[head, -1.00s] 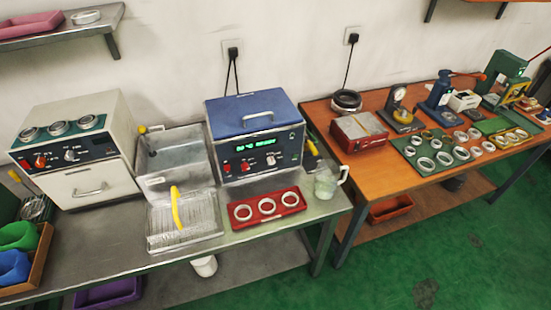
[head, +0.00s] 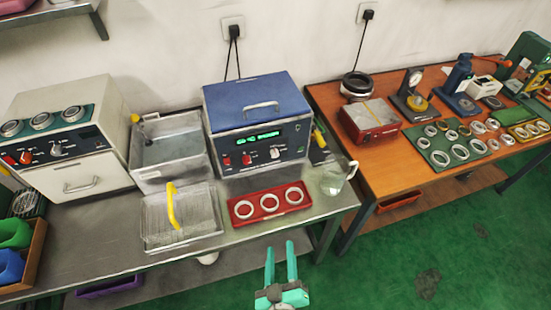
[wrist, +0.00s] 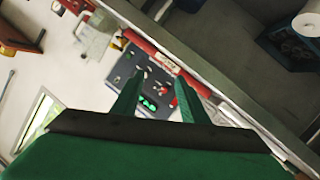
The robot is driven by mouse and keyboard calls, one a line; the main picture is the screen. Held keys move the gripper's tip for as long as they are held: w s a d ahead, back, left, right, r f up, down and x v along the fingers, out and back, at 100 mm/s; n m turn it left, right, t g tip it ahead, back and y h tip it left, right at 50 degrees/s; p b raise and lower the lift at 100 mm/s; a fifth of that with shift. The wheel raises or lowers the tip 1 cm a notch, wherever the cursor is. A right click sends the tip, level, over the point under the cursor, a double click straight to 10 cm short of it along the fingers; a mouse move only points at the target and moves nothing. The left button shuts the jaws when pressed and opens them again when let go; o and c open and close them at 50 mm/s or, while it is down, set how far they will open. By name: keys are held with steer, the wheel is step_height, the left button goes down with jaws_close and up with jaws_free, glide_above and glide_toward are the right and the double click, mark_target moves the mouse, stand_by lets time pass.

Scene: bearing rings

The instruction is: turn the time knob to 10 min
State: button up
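The blue-lidded bench unit (head: 258,115) stands at the middle of the steel bench. Its dark front panel has a lit green display (head: 259,138), red controls (head: 246,160) and a pale knob (head: 275,153) at the right; the labels are too small to read, so I cannot tell which is the time knob. My gripper (head: 280,246) is open and empty, in front of the bench edge, apart from the panel. In the wrist view, the panel (wrist: 122,72) and display (wrist: 147,103) show between and beyond the open fingers (wrist: 160,80).
A red tray (head: 270,216) with three rings lies before the unit, and a glass beaker (head: 333,180) stands to its right. A wire basket (head: 155,240) with a yellow handle and a metal basin (head: 168,150) are left. A cream oven (head: 85,170) also has knobs.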

mark_target(275, 156)
steer(key=w+n, duration=0.1)
steer(key=w, duration=0.2)
steer(key=w+r+n, duration=0.1)
steer(key=w, duration=0.2)
steer(key=w+r, duration=0.1)
steer(key=w, duration=0.3)
steer(key=shift+r+n, duration=0.1)
steer(key=shift+n, duration=0.3)
steer(key=w+r+n, duration=0.1)
steer(key=w, duration=0.6)
steer(key=w+a+n, duration=0.1)
steer(key=w, duration=0.6)
steer(key=w+r+n, duration=0.1)
steer(key=w, duration=0.5)
steer(key=shift+w+a+r+y, duration=0.3)
steer(key=shift+w+a+r, duration=0.05)
steer(key=shift+w, duration=0.05)
jaws_close()
